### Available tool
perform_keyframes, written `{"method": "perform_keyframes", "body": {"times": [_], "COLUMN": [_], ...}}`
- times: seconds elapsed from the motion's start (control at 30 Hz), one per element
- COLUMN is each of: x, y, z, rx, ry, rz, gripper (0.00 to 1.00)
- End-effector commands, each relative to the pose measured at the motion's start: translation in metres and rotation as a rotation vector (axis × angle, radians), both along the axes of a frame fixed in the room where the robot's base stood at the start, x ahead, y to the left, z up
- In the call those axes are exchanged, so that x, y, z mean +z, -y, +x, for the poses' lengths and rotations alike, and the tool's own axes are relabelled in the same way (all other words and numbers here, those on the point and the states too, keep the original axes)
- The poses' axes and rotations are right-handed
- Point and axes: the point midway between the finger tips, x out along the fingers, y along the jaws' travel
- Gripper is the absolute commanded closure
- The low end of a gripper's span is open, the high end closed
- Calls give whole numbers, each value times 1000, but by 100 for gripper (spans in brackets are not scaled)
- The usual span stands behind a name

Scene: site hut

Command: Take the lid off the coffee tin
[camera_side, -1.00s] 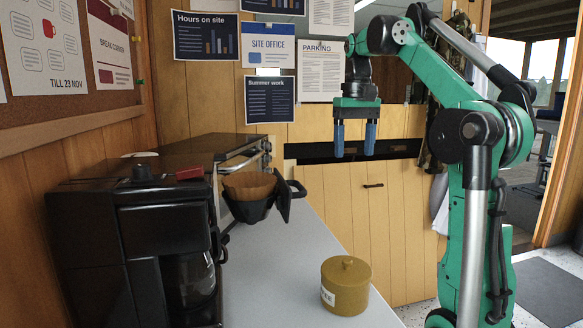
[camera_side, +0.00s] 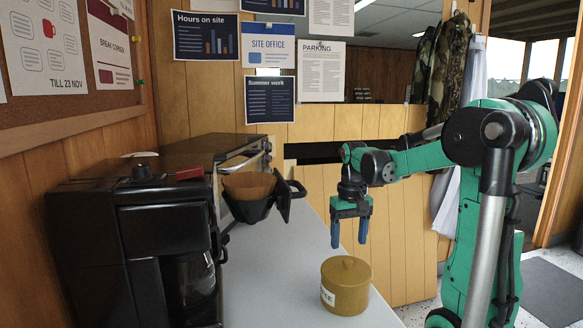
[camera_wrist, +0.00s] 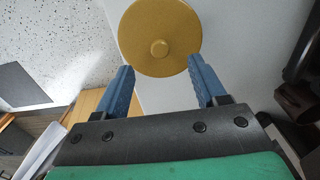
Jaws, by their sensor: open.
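The mustard-yellow coffee tin (camera_side: 346,290) stands upright on the counter near its front right edge, with a white label on its side. Its round lid (camera_side: 346,268) with a small knob is on top. In the wrist view the lid (camera_wrist: 160,25) shows from above, its knob (camera_wrist: 159,48) roughly centred between the fingers and beyond their tips. My gripper (camera_side: 349,246) has blue fingers pointing down, just above the lid and apart from it, seemingly a little behind it. It is open and empty; it also shows in the wrist view (camera_wrist: 160,78).
The grey counter (camera_side: 290,260) is clear around the tin. A black coffee maker (camera_side: 130,240) stands at the left. A black filter holder with a brown paper filter (camera_side: 250,187) juts out behind it, left of my gripper.

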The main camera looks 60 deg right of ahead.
Motion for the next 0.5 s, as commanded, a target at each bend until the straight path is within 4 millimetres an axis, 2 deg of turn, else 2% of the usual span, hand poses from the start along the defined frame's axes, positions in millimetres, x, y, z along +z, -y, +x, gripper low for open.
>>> {"method": "perform_keyframes", "body": {"times": [0.3, 0.5], "x": [-37, -50], "y": [0, 0], "z": [0, 0], "rx": [0, 0], "ry": [0, 0], "rz": [0, 0], "gripper": [36, 36]}}
